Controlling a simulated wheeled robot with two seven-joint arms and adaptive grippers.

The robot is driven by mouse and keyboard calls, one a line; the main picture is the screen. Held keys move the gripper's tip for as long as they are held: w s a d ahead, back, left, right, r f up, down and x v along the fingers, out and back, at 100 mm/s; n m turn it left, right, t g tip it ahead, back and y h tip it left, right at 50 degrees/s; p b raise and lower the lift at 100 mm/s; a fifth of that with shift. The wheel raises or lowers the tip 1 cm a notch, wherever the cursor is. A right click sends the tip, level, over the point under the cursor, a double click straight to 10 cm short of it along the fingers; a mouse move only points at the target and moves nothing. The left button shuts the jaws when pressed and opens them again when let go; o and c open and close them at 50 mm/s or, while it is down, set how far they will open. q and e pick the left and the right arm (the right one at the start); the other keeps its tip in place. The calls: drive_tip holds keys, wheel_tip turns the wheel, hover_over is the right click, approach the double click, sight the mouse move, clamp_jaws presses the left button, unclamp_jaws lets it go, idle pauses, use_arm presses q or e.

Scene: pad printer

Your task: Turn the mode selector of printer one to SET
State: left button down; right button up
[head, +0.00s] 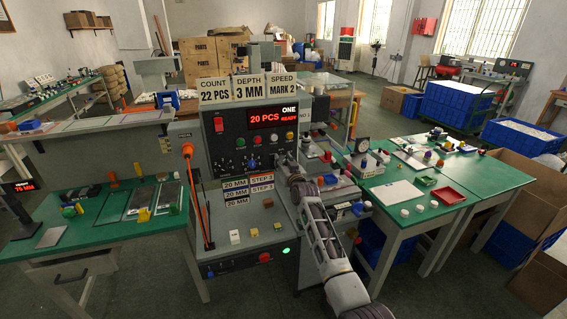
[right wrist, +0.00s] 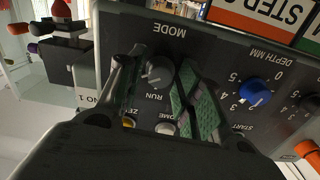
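Printer one (head: 215,150), a grey machine marked ONE, stands in the middle of the head view. Its red display (head: 263,118) reads 20 PCS READY. The mode selector (right wrist: 158,72), a grey round knob, shows in the right wrist view between the labels MODE and RUN. Its pointer direction is hard to tell, and SET is not readable. My right gripper (head: 281,160) is at the right of the control panel. In the right wrist view its fingers (right wrist: 158,90) are apart, one on each side of the knob; contact is unclear. My left gripper is not in view.
A blue depth knob (right wrist: 255,92) sits beside the right finger in the right wrist view. A yellow button (right wrist: 128,122) and a pale button (right wrist: 165,128) are below the selector. A green table (head: 440,212) with small parts stands right of the printer.

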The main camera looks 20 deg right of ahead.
drive_tip(key=shift+o, duration=0.2)
drive_tip(key=shift+s, duration=0.1)
drive_tip(key=s, duration=1.1)
drive_tip(key=shift+s+d, duration=0.2)
drive_tip(key=shift+s, duration=0.2)
idle(0.4)
idle(0.5)
